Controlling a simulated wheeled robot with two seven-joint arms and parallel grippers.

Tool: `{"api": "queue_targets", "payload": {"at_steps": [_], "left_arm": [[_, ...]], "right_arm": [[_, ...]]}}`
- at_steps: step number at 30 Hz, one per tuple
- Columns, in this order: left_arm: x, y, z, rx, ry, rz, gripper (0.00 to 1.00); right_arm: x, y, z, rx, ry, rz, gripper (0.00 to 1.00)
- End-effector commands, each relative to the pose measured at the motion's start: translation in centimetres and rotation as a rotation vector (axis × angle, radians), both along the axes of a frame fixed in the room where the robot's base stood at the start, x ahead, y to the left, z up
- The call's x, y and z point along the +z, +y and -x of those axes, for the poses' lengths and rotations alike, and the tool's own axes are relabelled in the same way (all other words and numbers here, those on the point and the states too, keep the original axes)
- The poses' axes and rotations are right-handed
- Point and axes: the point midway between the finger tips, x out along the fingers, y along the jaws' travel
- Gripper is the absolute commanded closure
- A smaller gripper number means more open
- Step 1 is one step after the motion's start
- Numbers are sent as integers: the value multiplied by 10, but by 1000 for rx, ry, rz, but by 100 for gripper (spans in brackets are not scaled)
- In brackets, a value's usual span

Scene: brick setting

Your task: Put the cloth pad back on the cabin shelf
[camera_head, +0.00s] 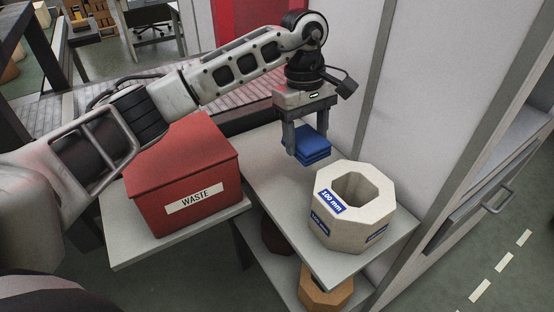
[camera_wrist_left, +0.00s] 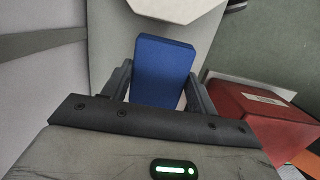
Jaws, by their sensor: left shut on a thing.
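A blue folded cloth pad (camera_head: 313,146) is between the fingers of my left gripper (camera_head: 309,150), which is shut on it. The pad is over the grey shelf (camera_head: 265,165), behind the pale octagonal block. In the left wrist view the pad (camera_wrist_left: 163,72) stands out between both fingers of the left gripper (camera_wrist_left: 160,92). I cannot tell whether the pad touches the shelf surface. My right gripper is not in view.
The pale octagonal block (camera_head: 326,225) marked "100 mm" stands at the shelf's front right. A red WASTE box (camera_head: 185,185) stands on a lower-left grey surface (camera_head: 130,245). A white wall panel (camera_head: 400,110) rises close on the right. An orange-brown block (camera_head: 322,290) sits below.

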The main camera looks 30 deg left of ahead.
Motion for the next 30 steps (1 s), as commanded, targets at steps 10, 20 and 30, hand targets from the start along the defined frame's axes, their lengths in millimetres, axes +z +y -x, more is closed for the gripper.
{"api": "queue_targets", "payload": {"at_steps": [10, 20, 30], "left_arm": [[-51, 50, 8, 1, 1, 0, 60], [-84, 62, 11, 0, 4, 1, 60], [-96, 62, 10, -2, -1, 1, 60]], "right_arm": [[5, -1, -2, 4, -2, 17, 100], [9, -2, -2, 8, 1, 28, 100], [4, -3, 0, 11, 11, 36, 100]]}}
